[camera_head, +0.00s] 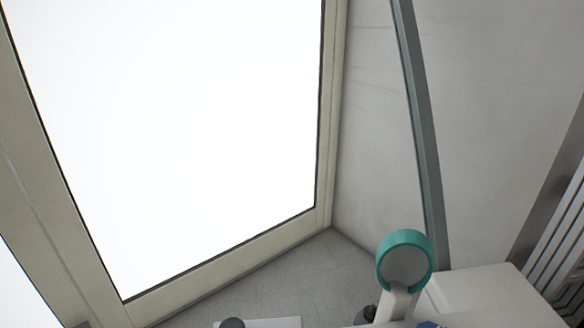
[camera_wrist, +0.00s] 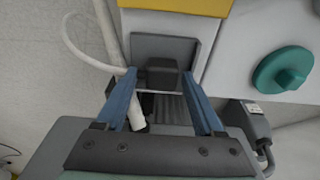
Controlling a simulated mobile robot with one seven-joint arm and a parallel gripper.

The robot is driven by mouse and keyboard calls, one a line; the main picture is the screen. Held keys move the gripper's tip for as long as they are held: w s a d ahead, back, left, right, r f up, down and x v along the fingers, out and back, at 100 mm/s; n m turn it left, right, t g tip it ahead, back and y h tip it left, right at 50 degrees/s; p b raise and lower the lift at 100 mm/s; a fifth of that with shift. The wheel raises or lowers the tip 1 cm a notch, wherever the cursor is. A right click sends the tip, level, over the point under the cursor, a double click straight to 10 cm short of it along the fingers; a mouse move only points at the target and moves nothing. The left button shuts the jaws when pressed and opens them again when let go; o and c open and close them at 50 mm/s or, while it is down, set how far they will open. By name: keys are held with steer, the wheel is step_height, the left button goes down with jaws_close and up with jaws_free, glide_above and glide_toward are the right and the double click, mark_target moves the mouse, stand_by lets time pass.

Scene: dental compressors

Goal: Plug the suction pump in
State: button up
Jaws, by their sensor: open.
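My gripper (camera_wrist: 160,76) shows in the wrist view, its two blue fingers apart. Between and beyond the fingertips is a dark grey block (camera_wrist: 163,77) in front of a grey recessed frame (camera_wrist: 192,46). I cannot tell whether this block is a plug, a socket or part of the pump, nor whether the fingers touch it. A white tube (camera_wrist: 107,32) runs down past the left finger, and its lower end (camera_wrist: 136,112) shows between the fingers. I cannot identify the suction pump for certain. My gripper is out of sight in the head view.
A dark grey fitting (camera_wrist: 247,122) with a looped cable is near the right finger. The head view shows a bright window, a wall and a grey vertical strip (camera_head: 424,130).

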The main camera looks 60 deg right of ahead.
steer(key=shift+w+d, duration=0.1)
step_height(320, 180, up, 13)
steer(key=w+a+p, duration=0.1)
steer(key=p, duration=0.6)
steer(key=shift+w+a+p, duration=0.15)
steer(key=shift+a+p, duration=0.1)
steer(key=shift+p, duration=0.05)
steer(key=shift+f, duration=0.1)
